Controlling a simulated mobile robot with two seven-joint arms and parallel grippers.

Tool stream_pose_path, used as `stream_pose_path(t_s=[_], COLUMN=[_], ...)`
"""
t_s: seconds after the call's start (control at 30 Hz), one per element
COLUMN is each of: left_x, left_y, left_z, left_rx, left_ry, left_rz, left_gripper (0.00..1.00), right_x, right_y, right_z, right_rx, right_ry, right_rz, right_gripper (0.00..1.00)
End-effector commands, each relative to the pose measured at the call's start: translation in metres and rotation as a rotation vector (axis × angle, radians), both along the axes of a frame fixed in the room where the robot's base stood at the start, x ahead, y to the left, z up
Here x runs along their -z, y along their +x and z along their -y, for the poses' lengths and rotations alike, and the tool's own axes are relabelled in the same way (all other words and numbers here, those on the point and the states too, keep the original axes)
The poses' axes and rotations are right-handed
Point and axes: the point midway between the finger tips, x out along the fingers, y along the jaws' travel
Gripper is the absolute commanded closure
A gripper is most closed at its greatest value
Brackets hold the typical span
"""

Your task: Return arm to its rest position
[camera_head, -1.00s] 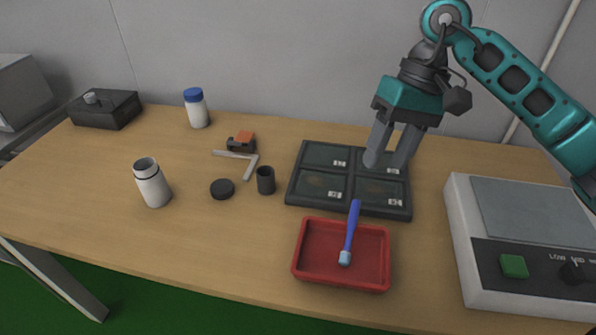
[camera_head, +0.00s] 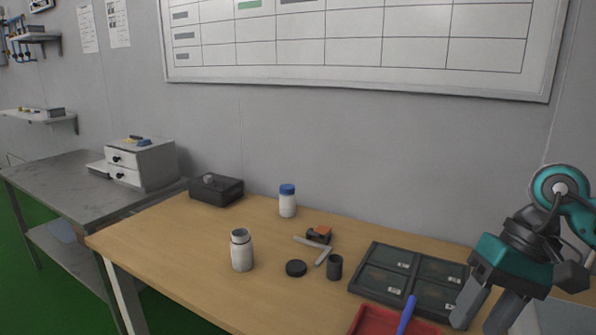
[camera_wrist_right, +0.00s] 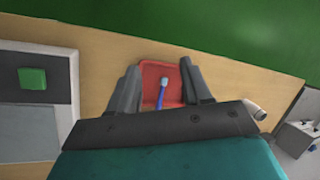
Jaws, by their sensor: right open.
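My right gripper (camera_head: 489,311) is at the right of the head view, above the bench near the dark compartment tray. Its two fingers are apart, and nothing is between them. In the right wrist view the open right gripper (camera_wrist_right: 159,88) points down over the bench, with the red tray (camera_wrist_right: 149,73) and the blue brush (camera_wrist_right: 161,93) below and beyond its fingers. The red tray (camera_head: 364,318) is partly cut off at the bottom edge of the head view. The blue brush (camera_head: 406,314) leans in it. My left gripper is not in view.
The dark compartment tray (camera_head: 362,271) lies beside the right gripper. A white open bottle (camera_head: 241,251), a black cap (camera_head: 296,268), a black cup (camera_head: 334,267), a blue-capped bottle (camera_head: 287,203) and a black box (camera_head: 216,190) stand on the bench. The bench's left front is clear.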

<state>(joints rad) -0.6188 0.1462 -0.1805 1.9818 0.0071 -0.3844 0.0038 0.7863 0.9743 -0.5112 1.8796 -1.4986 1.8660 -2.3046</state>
Motion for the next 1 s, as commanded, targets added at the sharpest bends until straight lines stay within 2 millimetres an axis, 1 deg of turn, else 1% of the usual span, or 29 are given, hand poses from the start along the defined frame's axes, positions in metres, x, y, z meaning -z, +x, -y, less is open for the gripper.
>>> stream_pose_path(t_s=[0.03, 0.07, 0.1, 0.17, 0.2, 0.27, 0.3, 0.37, 0.4, 0.47, 0.5, 0.57, 0.6, 0.63, 0.67, 0.7, 0.73, 0.77, 0.8, 0.87, 0.9, 0.97, 1.0], left_x=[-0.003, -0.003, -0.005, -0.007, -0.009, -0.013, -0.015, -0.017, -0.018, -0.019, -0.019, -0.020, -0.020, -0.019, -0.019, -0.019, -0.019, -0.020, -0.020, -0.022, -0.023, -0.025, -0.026], left_y=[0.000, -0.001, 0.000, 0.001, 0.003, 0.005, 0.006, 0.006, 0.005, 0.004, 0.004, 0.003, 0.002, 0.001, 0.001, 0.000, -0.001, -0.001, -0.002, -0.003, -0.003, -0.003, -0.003], left_z=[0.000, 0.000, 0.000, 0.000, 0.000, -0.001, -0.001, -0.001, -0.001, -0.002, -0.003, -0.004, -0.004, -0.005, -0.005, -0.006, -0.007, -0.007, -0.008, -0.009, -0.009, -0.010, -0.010], left_rx=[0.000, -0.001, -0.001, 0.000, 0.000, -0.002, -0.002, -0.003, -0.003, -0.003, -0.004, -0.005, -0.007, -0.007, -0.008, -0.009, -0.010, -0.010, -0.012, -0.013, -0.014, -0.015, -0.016], left_ry=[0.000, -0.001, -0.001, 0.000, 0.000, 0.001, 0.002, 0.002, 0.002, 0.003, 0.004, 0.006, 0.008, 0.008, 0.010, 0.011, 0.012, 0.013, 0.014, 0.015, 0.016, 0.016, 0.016], left_rz=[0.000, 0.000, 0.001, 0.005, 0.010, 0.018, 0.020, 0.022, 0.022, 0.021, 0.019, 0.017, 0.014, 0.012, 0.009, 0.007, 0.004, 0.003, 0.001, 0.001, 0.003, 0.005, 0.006], left_gripper=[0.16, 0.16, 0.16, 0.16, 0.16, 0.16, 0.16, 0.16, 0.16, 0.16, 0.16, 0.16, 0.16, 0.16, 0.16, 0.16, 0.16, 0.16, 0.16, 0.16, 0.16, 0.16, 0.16], right_x=[0.010, 0.012, 0.014, 0.014, 0.013, 0.008, 0.003, -0.006, -0.012, -0.021, -0.025, -0.025, -0.020, -0.015, -0.007, 0.007, 0.020, 0.035, 0.058, 0.097, 0.124, 0.161, 0.182], right_y=[-0.005, -0.007, -0.009, -0.013, -0.016, -0.020, -0.022, -0.021, -0.019, -0.013, -0.006, 0.006, 0.014, 0.020, 0.026, 0.032, 0.035, 0.037, 0.036, 0.028, 0.018, 0.000, -0.014], right_z=[-0.029, -0.042, -0.060, -0.087, -0.104, -0.129, -0.144, -0.163, -0.174, -0.183, -0.184, -0.181, -0.176, -0.171, -0.165, -0.155, -0.147, -0.139, -0.129, -0.114, -0.105, -0.096, -0.093], right_rx=[0.047, 0.085, 0.137, 0.224, 0.288, 0.395, 0.474, 0.608, 0.702, 0.850, 0.946, 1.085, 1.174, 1.235, 1.294, 1.363, -1.350, -1.244, -1.103, -0.892, -0.756, -0.579, -0.479], right_ry=[0.108, 0.166, 0.245, 0.367, 0.450, 0.580, 0.668, 0.803, 0.891, 1.013, 1.086, 1.182, 1.235, 1.271, 1.302, 1.338, -1.303, -1.186, -1.040, -0.842, -0.728, -0.592, -0.520], right_rz=[-0.061, -0.093, -0.143, -0.234, -0.309, -0.443, -0.553, -0.746, -0.896, -1.149, -1.330, -1.617, -1.821, -1.979, -2.141, -2.367, 2.436, 2.345, 2.215, 2.007, 1.867, 1.676, 1.564], right_gripper=[0.51, 0.51, 0.51, 0.51, 0.51, 0.51, 0.51, 0.51, 0.51, 0.51, 0.51, 0.51, 0.51, 0.51, 0.51, 0.51, 0.51, 0.51, 0.51, 0.51, 0.51, 0.51, 0.51])
